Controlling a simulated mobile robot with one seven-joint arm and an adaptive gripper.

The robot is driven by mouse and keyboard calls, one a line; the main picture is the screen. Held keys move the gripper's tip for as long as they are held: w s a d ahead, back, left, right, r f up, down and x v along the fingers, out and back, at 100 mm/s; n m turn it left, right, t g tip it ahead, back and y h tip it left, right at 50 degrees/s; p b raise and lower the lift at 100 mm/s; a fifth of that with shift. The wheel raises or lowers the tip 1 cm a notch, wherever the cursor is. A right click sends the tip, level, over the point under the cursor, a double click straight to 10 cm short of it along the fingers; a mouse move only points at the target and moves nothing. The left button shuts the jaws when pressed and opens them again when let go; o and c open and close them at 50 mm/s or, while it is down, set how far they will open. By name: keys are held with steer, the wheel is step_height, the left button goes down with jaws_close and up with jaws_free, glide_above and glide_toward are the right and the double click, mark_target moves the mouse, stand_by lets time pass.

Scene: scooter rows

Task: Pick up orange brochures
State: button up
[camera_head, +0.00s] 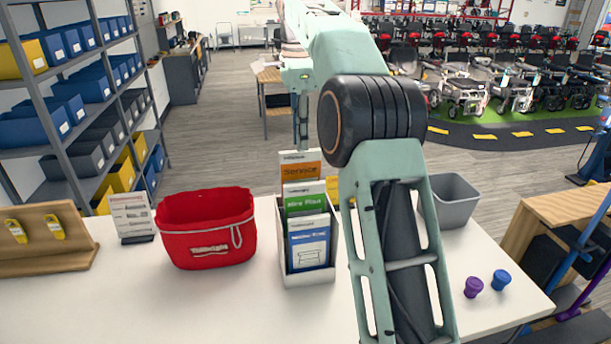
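The orange brochures (301,167) stand upright in the back slot of a white tiered brochure holder (310,278) on the white table. Green brochures (305,199) stand in front of them, and blue-and-white brochures (309,243) stand in the front slot. The lower part of the orange brochures is hidden by the green ones. My gripper (301,143) is small and dark in the view and points down. It appears just above the top edge of the orange brochures; whether it touches them, and whether its fingers are apart, cannot be made out.
A red fabric bin (206,228) stands left of the holder, with a small sign (132,217) and a wooden key board (45,240) further left. My arm covers the table right of the holder. A grey bin (454,200) and purple (473,287) and blue (501,280) knobs are at right.

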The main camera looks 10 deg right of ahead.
steer(key=shift+w+f+m, duration=0.15)
steer(key=shift+f+m, duration=0.15)
steer(key=shift+f, duration=0.25)
steer(key=b, duration=0.2)
glide_above(300, 179)
step_height(300, 179, down, 5)
steer(key=shift+w+r, duration=0.1)
steer(key=shift+w, duration=0.05)
steer(key=shift+w+d+f+p, duration=0.1)
steer(key=shift+f+p, duration=0.1)
steer(key=shift+f, duration=1.4)
steer(key=shift+w+f+p, duration=0.1)
steer(key=shift+f+p, duration=0.05)
steer(key=shift+f, duration=1.45)
steer(key=shift+c, duration=0.5)
jaws_close()
